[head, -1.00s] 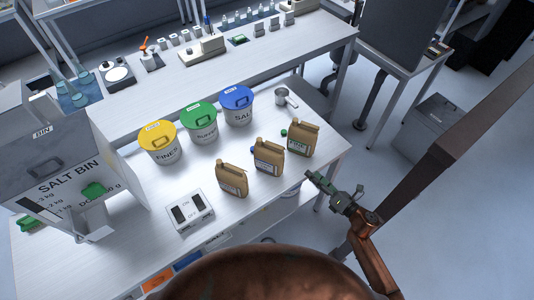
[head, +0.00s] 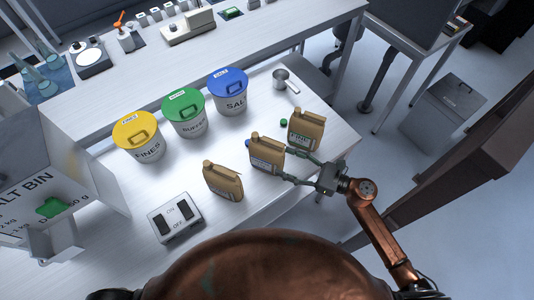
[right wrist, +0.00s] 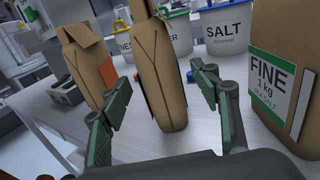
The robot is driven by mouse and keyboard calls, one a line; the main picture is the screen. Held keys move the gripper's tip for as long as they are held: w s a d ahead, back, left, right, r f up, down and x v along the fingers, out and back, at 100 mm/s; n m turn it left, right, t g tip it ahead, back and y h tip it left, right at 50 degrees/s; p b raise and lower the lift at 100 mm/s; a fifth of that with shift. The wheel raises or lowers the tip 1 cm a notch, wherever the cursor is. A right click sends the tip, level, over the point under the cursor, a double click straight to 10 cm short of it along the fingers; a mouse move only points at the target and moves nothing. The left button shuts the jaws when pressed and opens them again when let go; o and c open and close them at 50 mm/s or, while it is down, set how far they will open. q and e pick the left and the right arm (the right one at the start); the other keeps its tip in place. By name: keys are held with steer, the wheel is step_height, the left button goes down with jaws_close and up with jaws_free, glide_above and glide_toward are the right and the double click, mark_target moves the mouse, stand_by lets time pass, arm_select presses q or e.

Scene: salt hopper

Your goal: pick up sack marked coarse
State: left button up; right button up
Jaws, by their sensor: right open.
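Three brown sacks stand in a row on the white table. The right sack (head: 306,130) reads FINE on a green label in the right wrist view (right wrist: 275,80). The middle sack (head: 266,153) shows its plain narrow side in the right wrist view (right wrist: 165,85); its label is not readable. The left sack (head: 222,181) has an orange patch in the right wrist view (right wrist: 88,65). I cannot read the word coarse on any sack. My right gripper (head: 288,165) is open at the middle sack, its fingers on either side of it in the wrist view. My left gripper is out of view.
Yellow (head: 138,136), green (head: 186,112) and blue (head: 228,91) lidded buckets stand behind the sacks. A switch box (head: 175,216) is at the front left, beside the salt bin (head: 50,170). A metal scoop (head: 284,80) lies at the back right.

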mark_target(266, 156)
steer(key=x, duration=0.2)
steer(key=shift+w+a, duration=0.1)
steer(key=shift+a, duration=0.15)
steer(key=shift+w+a+f, duration=0.15)
steer(key=shift+w+a, duration=0.1)
steer(key=shift+a, duration=0.3)
steer(key=x, duration=0.4)
steer(key=shift+f+p, duration=0.25)
steer(key=shift+p, duration=0.05)
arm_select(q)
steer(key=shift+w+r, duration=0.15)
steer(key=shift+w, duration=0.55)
arm_select(e)
steer(key=shift+s, duration=0.1)
steer(key=shift+c, duration=0.7)
steer(key=shift+c, duration=0.9)
jaws_close()
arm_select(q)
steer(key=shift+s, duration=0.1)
